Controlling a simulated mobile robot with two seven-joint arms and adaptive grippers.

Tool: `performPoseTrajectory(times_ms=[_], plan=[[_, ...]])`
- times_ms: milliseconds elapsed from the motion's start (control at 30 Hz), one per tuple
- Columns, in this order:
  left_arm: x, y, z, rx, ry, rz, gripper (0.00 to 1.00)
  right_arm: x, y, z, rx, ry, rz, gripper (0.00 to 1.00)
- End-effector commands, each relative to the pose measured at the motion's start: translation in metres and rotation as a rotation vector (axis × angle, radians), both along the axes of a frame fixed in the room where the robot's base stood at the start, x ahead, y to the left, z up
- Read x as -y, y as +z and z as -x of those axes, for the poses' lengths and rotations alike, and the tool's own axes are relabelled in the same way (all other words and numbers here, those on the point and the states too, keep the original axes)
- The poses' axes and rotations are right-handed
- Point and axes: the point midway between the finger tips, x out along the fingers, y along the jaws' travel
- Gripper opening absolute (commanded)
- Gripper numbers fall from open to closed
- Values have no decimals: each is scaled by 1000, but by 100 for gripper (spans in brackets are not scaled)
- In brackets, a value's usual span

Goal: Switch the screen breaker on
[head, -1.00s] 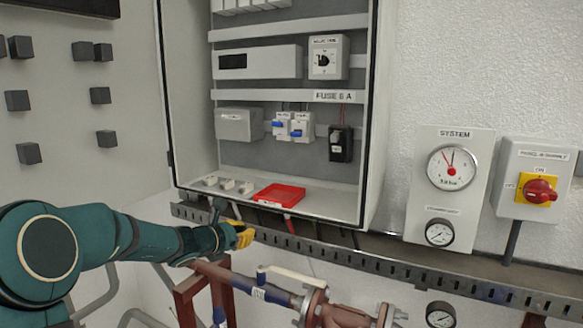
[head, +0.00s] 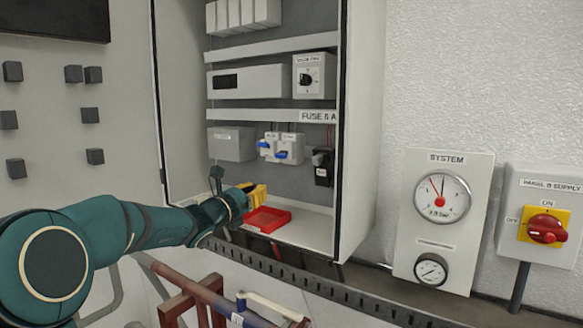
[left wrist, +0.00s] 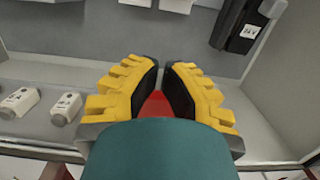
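Two white breakers with blue levers, the left one (head: 267,147) and the right one (head: 289,150), sit side by side in the open cabinet. Their labels are too small to read, so I cannot tell which is the screen breaker. Their lower ends show at the top of the left wrist view, one of them here (left wrist: 176,5). My left gripper (head: 262,193) is at the cabinet's front, below the breakers and apart from them. In the left wrist view its yellow fingers (left wrist: 160,68) nearly meet at the tips with nothing held. My right gripper is out of view.
A red tray (head: 267,220) lies on the cabinet floor just below my gripper. Loose white modules (left wrist: 66,108) lie left of it. A black device (head: 322,167) hangs right of the breakers. The cabinet's right wall (head: 360,130) bounds the space.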

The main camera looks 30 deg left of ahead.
Motion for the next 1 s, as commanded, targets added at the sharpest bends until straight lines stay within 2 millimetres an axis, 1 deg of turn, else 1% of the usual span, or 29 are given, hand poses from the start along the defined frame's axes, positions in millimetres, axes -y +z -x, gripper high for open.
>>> performPoseTrajectory(times_ms=[500,633,767,1000], plan=[[0,0,0,-1,0,-1,0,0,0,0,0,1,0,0],[0,0,-5,-2,0,0,0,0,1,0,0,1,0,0],[2,2,-19,-1,-2,0,0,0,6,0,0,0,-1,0],[5,8,-64,-2,-1,1,0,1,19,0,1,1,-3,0]])
